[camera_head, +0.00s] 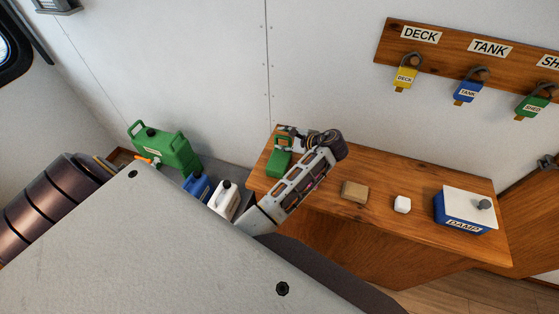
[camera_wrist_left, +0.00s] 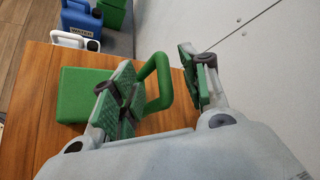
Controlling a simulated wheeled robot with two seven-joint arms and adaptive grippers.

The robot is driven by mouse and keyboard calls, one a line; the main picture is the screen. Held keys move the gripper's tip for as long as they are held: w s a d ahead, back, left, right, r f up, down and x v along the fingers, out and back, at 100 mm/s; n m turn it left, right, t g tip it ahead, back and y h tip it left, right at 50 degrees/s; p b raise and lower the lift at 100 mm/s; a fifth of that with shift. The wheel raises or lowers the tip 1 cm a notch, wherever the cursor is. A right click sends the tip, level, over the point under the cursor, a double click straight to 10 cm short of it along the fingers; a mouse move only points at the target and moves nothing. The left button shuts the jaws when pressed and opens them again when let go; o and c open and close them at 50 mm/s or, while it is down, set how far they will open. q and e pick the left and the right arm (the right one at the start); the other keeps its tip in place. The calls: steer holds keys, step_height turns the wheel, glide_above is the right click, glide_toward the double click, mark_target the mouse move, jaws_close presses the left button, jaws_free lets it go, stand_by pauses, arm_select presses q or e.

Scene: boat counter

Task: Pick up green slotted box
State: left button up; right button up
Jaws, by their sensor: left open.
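The green box (camera_head: 279,163) is at the left end of the wooden counter; I cannot make out a slot in it. In the left wrist view the box (camera_wrist_left: 75,97) shows as a green block with a thick green loop handle (camera_wrist_left: 163,75) on its side. My left gripper (camera_head: 291,140) is at the box. In the left wrist view its two green-padded fingers (camera_wrist_left: 156,68) are apart, with part of the loop handle between them. The near finger hides part of the box and handle. I cannot tell whether either finger touches the handle. My right gripper is not in view.
On the wooden counter (camera_head: 330,208) are a brown block (camera_head: 355,191), a white cube (camera_head: 402,204) and a blue-and-white DAMP box (camera_head: 463,210). Green (camera_head: 165,147), blue (camera_head: 197,186) and white (camera_head: 224,200) cans stand left of it. Padlocks hang on a wall board (camera_head: 450,65).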

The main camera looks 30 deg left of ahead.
arm_select(q)
steer(key=shift+w+a+f, duration=0.1)
steer(key=shift+a, duration=0.1)
steer(key=c, duration=0.4)
steer(key=shift+d, duration=0.1)
jaws_close()
step_height(320, 180, up, 10)
steer(key=shift+b, duration=0.45)
stand_by(0.4)
